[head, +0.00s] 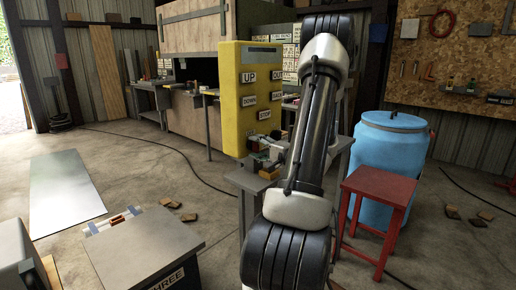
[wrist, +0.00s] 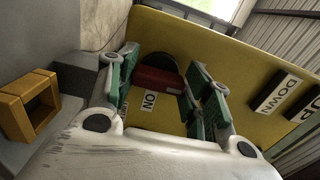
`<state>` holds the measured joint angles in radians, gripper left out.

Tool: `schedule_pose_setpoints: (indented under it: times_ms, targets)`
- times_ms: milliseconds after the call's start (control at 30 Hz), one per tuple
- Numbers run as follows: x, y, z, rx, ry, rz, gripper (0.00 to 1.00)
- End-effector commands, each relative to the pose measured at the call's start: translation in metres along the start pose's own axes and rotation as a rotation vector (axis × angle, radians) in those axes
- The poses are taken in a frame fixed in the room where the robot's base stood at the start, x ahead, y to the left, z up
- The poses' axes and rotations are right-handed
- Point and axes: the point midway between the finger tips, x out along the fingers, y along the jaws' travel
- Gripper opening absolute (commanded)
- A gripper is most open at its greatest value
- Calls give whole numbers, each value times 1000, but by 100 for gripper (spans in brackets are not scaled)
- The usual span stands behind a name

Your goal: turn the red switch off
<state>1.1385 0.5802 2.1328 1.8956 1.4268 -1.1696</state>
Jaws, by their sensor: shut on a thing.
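The red switch (wrist: 160,80) sits on a dark round base on the yellow panel (wrist: 225,60) in the wrist view. A white ON label (wrist: 149,100) is beside it. My gripper (wrist: 163,77) has its green-padded fingers on either side of the red switch and is shut on it. The yellow panel also shows in the head view (head: 236,125), with UP, DOWN and other labels, partly covered by my arm. I cannot make out the red switch in the head view.
A yellow hollow block (wrist: 28,105) lies on a grey surface near the panel. A red stool (head: 375,185) and blue barrel (head: 390,140) stand right of my arm. A grey box (head: 140,245) is at the front left. The concrete floor between has some room, with a cable across it.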

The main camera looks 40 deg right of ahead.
Motion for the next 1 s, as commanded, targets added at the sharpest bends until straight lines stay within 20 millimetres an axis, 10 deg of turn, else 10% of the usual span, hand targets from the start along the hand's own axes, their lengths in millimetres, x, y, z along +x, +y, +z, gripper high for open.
schedule_pose_setpoints:
  times_ms: [467,500,600,1000]
  targets:
    - [-1,2,1,-11,-1,3,26]
    - [-1,2,1,-11,-1,4,55]
    - [0,1,1,-11,-1,3,71]
    - [-6,1,0,-11,0,2,71]
